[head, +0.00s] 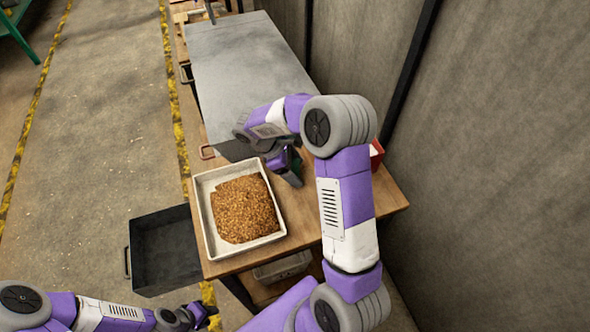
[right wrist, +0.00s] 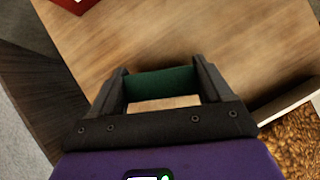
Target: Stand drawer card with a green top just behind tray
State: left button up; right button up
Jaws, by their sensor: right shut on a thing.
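The white tray (head: 203,208) holds a heap of brown grain (head: 244,208) and sits on the wooden table. My right gripper (head: 290,168) is beside the tray's far right corner, over the table. In the right wrist view it is shut on the green-topped card (right wrist: 160,83), whose green strip spans between the fingers. The card is mostly hidden by the gripper in the head view. The tray's rim (right wrist: 288,104) shows at the right of the right wrist view. My left gripper (head: 208,314) is low at the bottom of the head view, away from the table; its jaws are unclear.
A large grey metal box (head: 245,60) stands behind the tray. A red box (head: 376,154) sits near the table's right edge by the wall. A dark open drawer (head: 165,250) juts out left of the tray. Bare wooden table (head: 300,215) lies right of the tray.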

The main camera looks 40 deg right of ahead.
jog(key=shift+f, duration=0.15)
jog(key=o, duration=1)
jog(key=shift+w+r, duration=0.1)
jog(key=shift+r, duration=0.25)
jog(key=p+v, duration=0.2)
jog(key=v, duration=0.9)
jog(key=shift+a+r+p, duration=0.25)
jog(key=shift+p, duration=0.15)
